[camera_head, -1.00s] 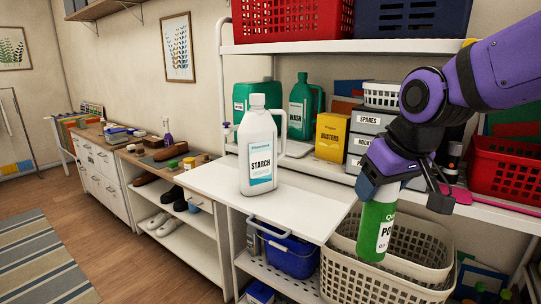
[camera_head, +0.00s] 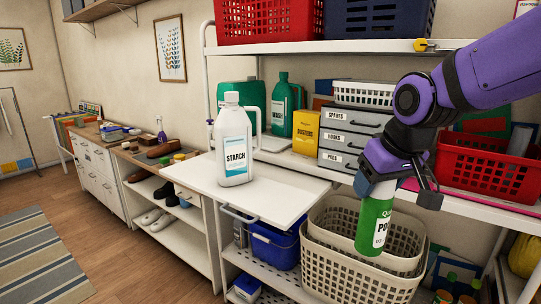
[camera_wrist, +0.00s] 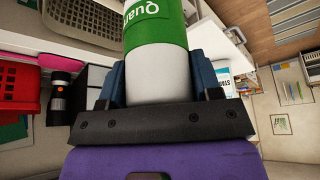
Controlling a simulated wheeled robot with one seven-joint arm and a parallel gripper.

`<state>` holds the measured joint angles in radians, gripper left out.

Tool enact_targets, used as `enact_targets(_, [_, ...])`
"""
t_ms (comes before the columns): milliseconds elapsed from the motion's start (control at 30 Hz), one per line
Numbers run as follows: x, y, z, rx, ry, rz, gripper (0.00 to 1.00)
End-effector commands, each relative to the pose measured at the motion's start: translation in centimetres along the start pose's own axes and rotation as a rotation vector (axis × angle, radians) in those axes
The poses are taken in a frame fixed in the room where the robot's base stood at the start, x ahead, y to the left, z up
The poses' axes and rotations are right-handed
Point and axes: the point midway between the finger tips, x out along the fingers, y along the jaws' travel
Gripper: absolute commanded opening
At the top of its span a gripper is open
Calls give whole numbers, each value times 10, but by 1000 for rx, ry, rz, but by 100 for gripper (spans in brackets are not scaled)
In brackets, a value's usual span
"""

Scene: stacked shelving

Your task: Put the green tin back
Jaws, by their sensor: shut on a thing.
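The green tin (camera_head: 375,222), a cylinder with a white top band and a white label, hangs upright below my gripper (camera_head: 385,188) in the head view. My gripper is shut on its upper white part. In the wrist view the tin (camera_wrist: 155,30) sits between the two blue fingers of my gripper (camera_wrist: 162,75). The tin is in front of the shelf edge and overlaps the beige baskets (camera_head: 332,262). I cannot tell whether its lower end is inside the upper basket or in front of it.
A white starch jug (camera_head: 233,150) stands on the pulled-out white board (camera_head: 270,205), left of the tin. Labelled drawers (camera_head: 345,138), a yellow dusters box (camera_head: 306,132) and a red basket (camera_head: 487,165) fill the shelf behind. A blue bin (camera_head: 275,247) is below.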

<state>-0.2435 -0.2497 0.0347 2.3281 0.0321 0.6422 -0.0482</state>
Motion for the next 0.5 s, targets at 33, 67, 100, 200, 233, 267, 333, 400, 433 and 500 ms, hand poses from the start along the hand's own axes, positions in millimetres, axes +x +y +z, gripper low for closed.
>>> enact_targets(33, [4,2,-4,9,-2,4,9])
enact_targets(67, [6,4,-6,15,-1,7,9])
enact_targets(100, [10,6,-8,25,-2,10,9])
enact_targets(200, [18,12,-16,49,-3,22,9])
enact_targets(233, [21,14,-19,57,-3,26,9])
enact_targets(267, [25,16,-22,66,-2,29,9])
enact_targets(333, [34,22,-28,89,-3,40,9])
enact_targets(400, [45,30,-37,118,-4,53,9])
enact_targets(433, [52,34,-41,134,-4,60,9])
enact_targets(500, [67,43,-50,168,-5,76,9])
